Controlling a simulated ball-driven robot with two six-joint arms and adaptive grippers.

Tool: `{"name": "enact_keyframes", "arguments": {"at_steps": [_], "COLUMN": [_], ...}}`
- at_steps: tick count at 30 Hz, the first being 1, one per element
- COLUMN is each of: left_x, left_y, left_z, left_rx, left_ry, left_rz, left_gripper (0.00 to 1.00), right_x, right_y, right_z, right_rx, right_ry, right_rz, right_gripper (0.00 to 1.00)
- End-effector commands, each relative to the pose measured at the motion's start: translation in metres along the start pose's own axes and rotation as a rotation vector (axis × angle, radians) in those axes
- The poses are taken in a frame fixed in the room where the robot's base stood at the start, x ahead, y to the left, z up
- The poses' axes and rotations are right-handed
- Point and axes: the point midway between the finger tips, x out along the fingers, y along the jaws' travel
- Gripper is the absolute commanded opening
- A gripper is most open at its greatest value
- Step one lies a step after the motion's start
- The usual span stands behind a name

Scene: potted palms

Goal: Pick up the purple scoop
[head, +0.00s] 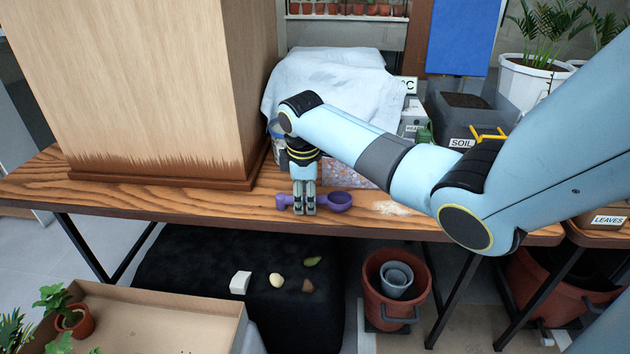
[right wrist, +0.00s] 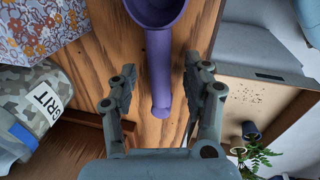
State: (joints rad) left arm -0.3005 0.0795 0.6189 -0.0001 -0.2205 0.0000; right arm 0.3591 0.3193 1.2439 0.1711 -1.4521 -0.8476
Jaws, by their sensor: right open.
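The purple scoop (head: 338,201) lies on the wooden table near its front edge, its bowl to the right and its handle to the left in the head view. My right gripper (head: 304,211) points down over the scoop's handle and hides part of it. In the right wrist view the scoop (right wrist: 160,72) has its handle between the two open fingers of my right gripper (right wrist: 163,75), with a gap on each side. The bowl is partly cut off at the top of that view. My left gripper is not in view.
A large wooden box (head: 150,90) stands left on the table (head: 130,195). A white cloth (head: 325,85) and a flowered item (right wrist: 40,25) are behind the scoop. A camouflage GRIT bag (right wrist: 35,100) lies close by. A red pot (head: 394,290) stands on the floor below.

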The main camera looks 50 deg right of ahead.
Motion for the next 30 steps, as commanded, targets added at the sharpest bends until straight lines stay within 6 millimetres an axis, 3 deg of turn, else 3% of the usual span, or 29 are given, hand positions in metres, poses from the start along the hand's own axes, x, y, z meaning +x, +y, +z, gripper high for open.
{"name": "enact_keyframes", "arguments": {"at_steps": [9,21,30], "left_x": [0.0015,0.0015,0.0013], "left_y": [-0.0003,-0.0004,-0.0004], "left_z": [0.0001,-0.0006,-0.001], "left_rx": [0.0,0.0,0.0], "left_ry": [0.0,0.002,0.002], "left_rz": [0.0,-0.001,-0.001], "left_gripper": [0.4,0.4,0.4], "right_x": [0.0073,0.0072,0.006], "right_y": [0.0,-0.0001,0.0003], "right_z": [-0.0001,0.0,-0.0001], "right_rx": [-0.001,0.0,0.0], "right_ry": [0.001,0.0,0.001], "right_rz": [0.001,0.001,0.001], "right_gripper": [0.49,0.0,0.0]}}
